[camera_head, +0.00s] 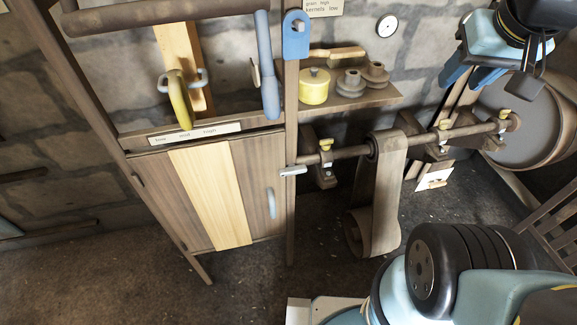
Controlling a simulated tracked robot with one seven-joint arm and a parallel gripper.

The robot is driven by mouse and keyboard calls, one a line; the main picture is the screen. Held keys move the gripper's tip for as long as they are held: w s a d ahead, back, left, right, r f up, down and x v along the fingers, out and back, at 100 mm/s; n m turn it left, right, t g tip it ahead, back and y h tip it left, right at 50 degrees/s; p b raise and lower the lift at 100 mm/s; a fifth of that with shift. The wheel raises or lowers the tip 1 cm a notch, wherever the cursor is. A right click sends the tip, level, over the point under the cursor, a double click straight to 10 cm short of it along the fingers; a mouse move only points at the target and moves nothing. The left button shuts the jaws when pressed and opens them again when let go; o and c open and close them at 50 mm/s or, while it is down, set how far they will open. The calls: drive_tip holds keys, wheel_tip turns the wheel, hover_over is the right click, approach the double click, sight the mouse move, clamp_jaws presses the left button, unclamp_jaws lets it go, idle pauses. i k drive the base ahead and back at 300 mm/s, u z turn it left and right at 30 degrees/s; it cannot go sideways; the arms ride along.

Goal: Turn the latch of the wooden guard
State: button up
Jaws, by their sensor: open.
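The wooden guard (155,185) is a brown panel with a pale middle board (212,197), set low in a wooden frame at the left. A small grey metal latch (293,170) sits on the frame's right post and points roughly sideways, by the guard's upper right edge. A grey handle (271,203) is on the guard's right side. My gripper (486,82) is at the upper right, open and seemingly empty, well to the right of the latch and apart from it. Its fingertips are partly hard to make out.
A shaft (345,153) with a hanging belt (387,185) runs right of the post. A shelf (375,98) above it holds a yellow tin (314,88) and grey pulleys. A blue lever (266,75) and a yellow-handled lever (180,100) stand above the guard. Floor shows below.

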sight(291, 168)
drive_tip(key=u, duration=0.1)
drive_tip(key=k, duration=1.2)
drive_tip(key=z, duration=0.05)
